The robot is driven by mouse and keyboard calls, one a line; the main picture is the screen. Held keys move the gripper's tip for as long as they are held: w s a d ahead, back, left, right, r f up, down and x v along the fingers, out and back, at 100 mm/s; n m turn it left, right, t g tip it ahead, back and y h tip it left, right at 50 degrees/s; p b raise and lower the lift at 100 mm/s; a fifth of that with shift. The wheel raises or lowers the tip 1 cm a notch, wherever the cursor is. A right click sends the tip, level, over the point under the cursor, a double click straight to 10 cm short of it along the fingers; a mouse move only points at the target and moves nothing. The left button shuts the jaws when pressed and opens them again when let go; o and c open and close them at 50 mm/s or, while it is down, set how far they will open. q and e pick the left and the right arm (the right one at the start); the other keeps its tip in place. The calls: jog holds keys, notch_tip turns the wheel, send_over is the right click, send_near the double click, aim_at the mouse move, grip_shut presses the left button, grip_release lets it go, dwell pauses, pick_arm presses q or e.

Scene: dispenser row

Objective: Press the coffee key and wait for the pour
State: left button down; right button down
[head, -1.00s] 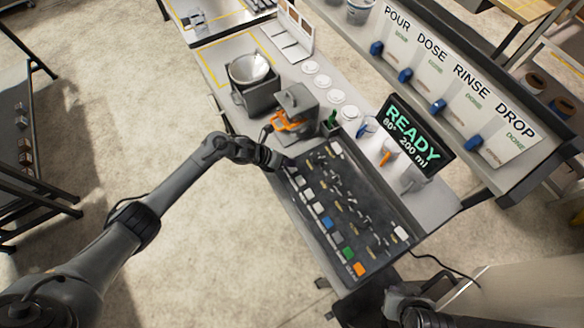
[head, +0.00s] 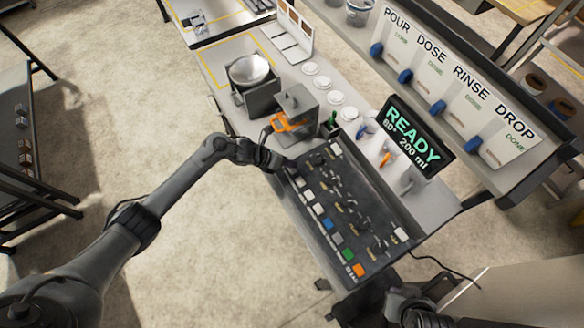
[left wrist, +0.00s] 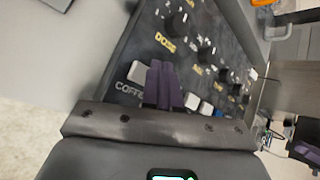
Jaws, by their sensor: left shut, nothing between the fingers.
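The dark control panel (head: 375,222) carries knobs and a row of coloured keys along its near edge. In the left wrist view a white key (left wrist: 141,72) sits just above the lettering "COFFE", which is partly cut off by my gripper. My left gripper (left wrist: 163,85) is shut and empty, its purple fingertips just right of that key over the panel. I cannot tell whether they touch a key. In the head view the left gripper (head: 286,164) is at the panel's far-left end. The display (head: 412,137) reads READY, 60° and 200 ml.
A grey machine with an orange handle (head: 284,122) stands close beyond my left gripper, with a metal bowl (head: 249,69) behind it. White round lids (head: 330,97) line the counter. My right arm is at the bottom; its fingers cannot be made out.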

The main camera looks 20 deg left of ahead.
dwell(0.8)
pick_arm(q)
jog(key=shift+f, duration=0.1)
jog(key=shift+f+b, duration=0.3)
jog(key=shift+b, duration=0.3)
jog(key=shift+f+b, duration=0.5)
jog(key=shift+b, duration=0.2)
dwell(0.5)
dwell(0.4)
jog(key=shift+r, duration=0.1)
jog(key=shift+r+p, duration=0.55)
jog(key=shift+r, duration=0.25)
